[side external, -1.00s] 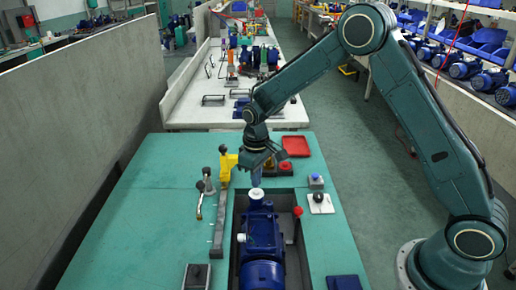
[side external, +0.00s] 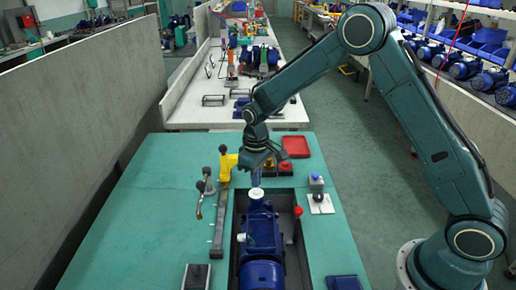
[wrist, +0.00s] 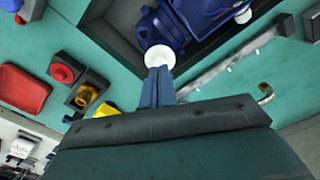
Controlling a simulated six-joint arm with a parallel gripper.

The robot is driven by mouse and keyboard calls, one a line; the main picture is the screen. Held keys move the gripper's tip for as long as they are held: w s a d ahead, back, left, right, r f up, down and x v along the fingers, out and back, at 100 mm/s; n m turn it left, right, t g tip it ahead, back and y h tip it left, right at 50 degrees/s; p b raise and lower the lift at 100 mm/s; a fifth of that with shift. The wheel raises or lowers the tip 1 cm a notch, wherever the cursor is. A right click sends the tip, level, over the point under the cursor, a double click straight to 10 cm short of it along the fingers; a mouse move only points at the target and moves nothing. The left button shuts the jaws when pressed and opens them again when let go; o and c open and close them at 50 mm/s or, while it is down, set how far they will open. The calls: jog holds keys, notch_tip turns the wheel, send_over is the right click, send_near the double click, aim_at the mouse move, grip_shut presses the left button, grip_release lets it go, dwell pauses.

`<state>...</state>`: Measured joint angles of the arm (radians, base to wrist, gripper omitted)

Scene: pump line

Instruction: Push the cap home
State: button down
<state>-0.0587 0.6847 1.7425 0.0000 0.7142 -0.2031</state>
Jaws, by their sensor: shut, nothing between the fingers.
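The white round cap (side external: 257,193) sits at the far end of the blue pump (side external: 262,230), which lies in a dark recess in the green bench. In the wrist view the cap (wrist: 160,56) shows at the tips of my blue fingers, beside the blue pump body (wrist: 205,15). My gripper (side external: 256,183) points down over the cap with its fingers together and nothing between them. In the wrist view my gripper (wrist: 158,72) overlaps the cap's near edge. I cannot tell whether the tips touch it or how deep it is seated.
A yellow clamp (side external: 228,162) and a lever with a dark knob (side external: 207,182) stand left of the recess. A red tray (side external: 295,146) lies behind. The bench's left side is clear.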

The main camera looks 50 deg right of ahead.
aim_at(256, 190)
jog(key=shift+f, duration=1)
dwell(0.8)
jog(key=shift+r, duration=0.15)
dwell(0.5)
jog(key=shift+r, duration=3.4)
